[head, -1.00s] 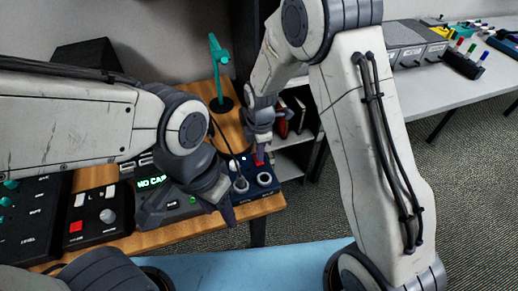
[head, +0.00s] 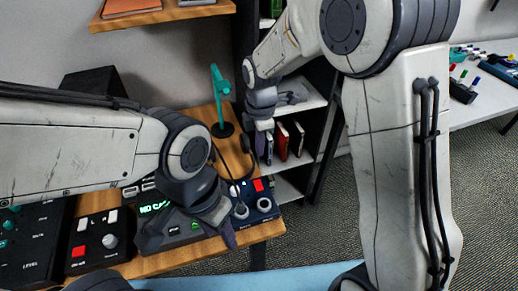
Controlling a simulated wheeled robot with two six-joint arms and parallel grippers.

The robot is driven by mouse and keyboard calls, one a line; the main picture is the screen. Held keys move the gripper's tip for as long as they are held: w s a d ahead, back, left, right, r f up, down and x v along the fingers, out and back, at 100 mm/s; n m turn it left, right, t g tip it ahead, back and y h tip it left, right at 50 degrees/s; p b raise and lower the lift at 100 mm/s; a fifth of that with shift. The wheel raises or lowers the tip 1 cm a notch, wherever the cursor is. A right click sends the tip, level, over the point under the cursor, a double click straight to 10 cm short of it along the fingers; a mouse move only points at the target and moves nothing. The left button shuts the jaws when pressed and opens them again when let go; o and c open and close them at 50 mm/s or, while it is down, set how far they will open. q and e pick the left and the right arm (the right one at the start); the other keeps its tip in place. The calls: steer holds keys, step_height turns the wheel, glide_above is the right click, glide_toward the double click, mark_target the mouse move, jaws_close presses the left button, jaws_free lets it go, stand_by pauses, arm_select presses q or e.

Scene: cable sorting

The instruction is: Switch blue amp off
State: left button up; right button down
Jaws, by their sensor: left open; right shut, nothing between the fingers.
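The blue amp (head: 273,211) sits at the right end of the wooden desk, with two round ringed parts on top. Its red switch (head: 258,184) is uncovered at the back of its top; I cannot tell which way it is set. My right gripper (head: 262,146) is shut and empty, above and behind the amp, apart from it. My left gripper (head: 192,238) is open and empty over the unit with the green display (head: 154,208), left of the amp. It hides part of that unit.
A black box with a red button (head: 78,252) and a larger black mixer (head: 30,250) are on the left. A teal stand (head: 221,100) rises behind the amp. A dark shelf with books (head: 289,140) stands behind right. A white table (head: 490,108) is at far right.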

steer(key=s+r+m, duration=0.2)
steer(key=s+m, duration=0.4)
steer(key=s, duration=0.7)
steer(key=s+r+m, duration=0.3)
steer(key=s+m, duration=0.4)
steer(key=s, duration=0.6)
steer(key=shift+r+m+g+y, duration=0.3)
steer(key=shift+y, duration=0.1)
steer(key=shift+a, duration=0.15)
